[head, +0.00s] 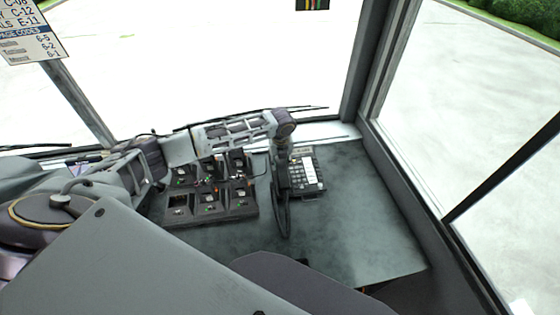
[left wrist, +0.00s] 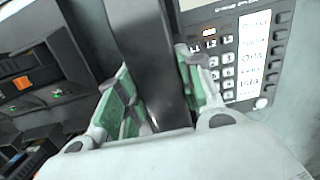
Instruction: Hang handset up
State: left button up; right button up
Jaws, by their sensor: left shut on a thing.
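The black handset (head: 282,212) is held in my left gripper (head: 282,168). It stands long and thin in the head view, just left of the phone's keypad base (head: 308,172), and its lower end reaches past the base. In the left wrist view the handset (left wrist: 150,60) runs between the green-padded fingers of my left gripper (left wrist: 158,98), which are shut on it. The keypad base (left wrist: 240,55) shows right of the handset there. The handset and gripper hide part of the base, so I cannot tell whether they touch. My right gripper is not in view.
A block of several dark console units (head: 210,190) with small lights stands left of the handset. The grey-green dashboard (head: 360,225) is clear to the right and in front. Windows and a dark pillar (head: 375,60) bound the far and right sides.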

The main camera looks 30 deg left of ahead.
pick_arm(q)
jog(key=shift+p, duration=0.45)
dwell(0.6)
jog(key=o, duration=1.3)
jog(key=shift+r, duration=0.1)
notch_tip(320, 180, up, 12)
jog(key=s+d, duration=0.1)
jog(key=shift+s, duration=0.15)
jog(key=shift+f, duration=0.25)
